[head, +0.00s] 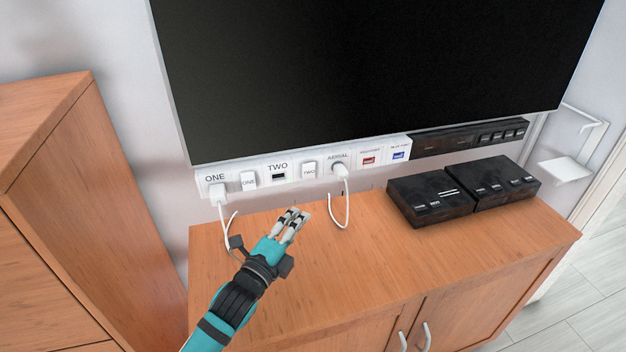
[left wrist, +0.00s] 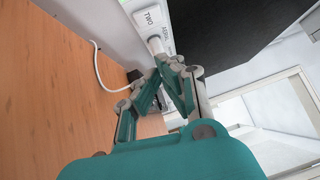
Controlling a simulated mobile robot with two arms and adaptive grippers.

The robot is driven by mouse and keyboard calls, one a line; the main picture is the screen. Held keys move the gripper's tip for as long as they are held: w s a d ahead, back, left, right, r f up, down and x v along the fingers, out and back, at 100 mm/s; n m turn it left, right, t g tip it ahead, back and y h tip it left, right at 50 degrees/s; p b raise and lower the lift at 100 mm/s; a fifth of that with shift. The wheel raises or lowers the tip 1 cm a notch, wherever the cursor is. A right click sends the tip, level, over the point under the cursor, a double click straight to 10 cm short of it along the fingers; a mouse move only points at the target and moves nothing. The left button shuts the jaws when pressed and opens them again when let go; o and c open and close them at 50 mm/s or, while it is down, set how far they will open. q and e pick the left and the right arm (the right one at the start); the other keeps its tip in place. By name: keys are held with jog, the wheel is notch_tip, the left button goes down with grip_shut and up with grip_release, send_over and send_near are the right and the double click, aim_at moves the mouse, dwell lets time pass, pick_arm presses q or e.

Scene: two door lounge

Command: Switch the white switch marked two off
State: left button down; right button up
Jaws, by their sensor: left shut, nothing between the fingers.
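The white switch marked TWO (head: 309,170) sits on the white wall panel (head: 225,171) under the screen, between the TWO socket (head: 278,177) and the aerial plug (head: 339,170). Whether its rocker is on or off is too small to tell. My left gripper (head: 294,215) is shut and empty, low in front of the panel over the cabinet top, apart from the switch. In the left wrist view, my gripper (left wrist: 172,68) points towards the panel; a white part lettered TWO (left wrist: 148,17) shows beyond the fingertips. My right gripper is not in view.
A white plug (head: 218,190) is in socket ONE beside switch ONE (head: 249,181). White cables hang to the wooden cabinet top (head: 380,265). Black boxes (head: 430,197) stand right. The large screen (head: 370,70) overhangs the panel. A tall wooden cabinet (head: 95,200) stands left.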

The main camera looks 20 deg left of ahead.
aim_at(309, 171)
pick_arm(q)
jog(key=a+p+x, duration=0.2)
jog(key=x, duration=1.1)
jog(key=shift+a+r+n+g+p, duration=0.3)
jog(key=shift+a+p, duration=0.1)
jog(key=shift+a, duration=0.2)
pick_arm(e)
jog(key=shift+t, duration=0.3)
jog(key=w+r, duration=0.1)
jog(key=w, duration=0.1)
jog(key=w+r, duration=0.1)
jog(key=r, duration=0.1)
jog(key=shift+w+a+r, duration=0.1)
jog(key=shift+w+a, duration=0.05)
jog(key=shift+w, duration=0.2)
pick_arm(q)
jog(key=shift+w, duration=0.1)
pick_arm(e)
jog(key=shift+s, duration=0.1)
